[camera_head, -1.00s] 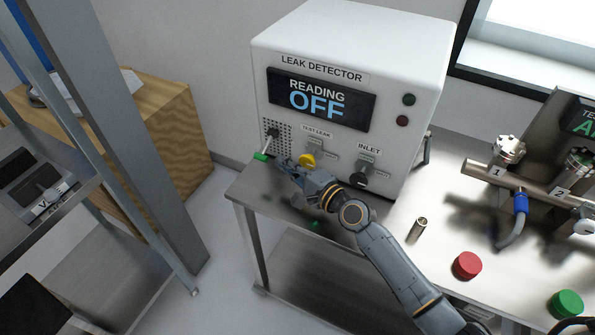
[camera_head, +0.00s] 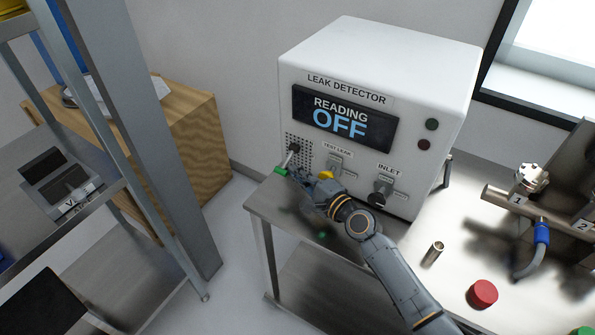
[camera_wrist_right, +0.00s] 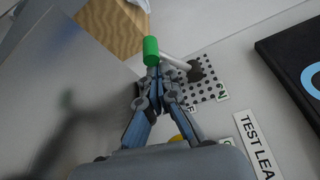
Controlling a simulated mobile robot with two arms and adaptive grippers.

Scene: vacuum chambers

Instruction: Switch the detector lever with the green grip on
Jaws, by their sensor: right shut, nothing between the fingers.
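The leak detector (camera_head: 375,75) is a white box whose display (camera_head: 345,118) reads "READING OFF". Its lever has a green grip (camera_head: 282,170) on a pale rod, which slopes down and left from a dark pivot (camera_head: 293,148) at the panel's lower left. My right gripper (camera_head: 296,175) is shut and empty, its fingertips right beside the green grip. In the right wrist view the closed fingertips (camera_wrist_right: 157,74) lie just below the green grip (camera_wrist_right: 151,50); I cannot tell whether they touch. My left gripper is not in view.
A yellow-handled test leak valve (camera_head: 328,174) is partly behind my right gripper. The inlet valve (camera_head: 383,190) is right of it. A small metal cylinder (camera_head: 433,253) and a red knob (camera_head: 483,293) are on the steel bench. A metal rack (camera_head: 150,130) stands at left.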

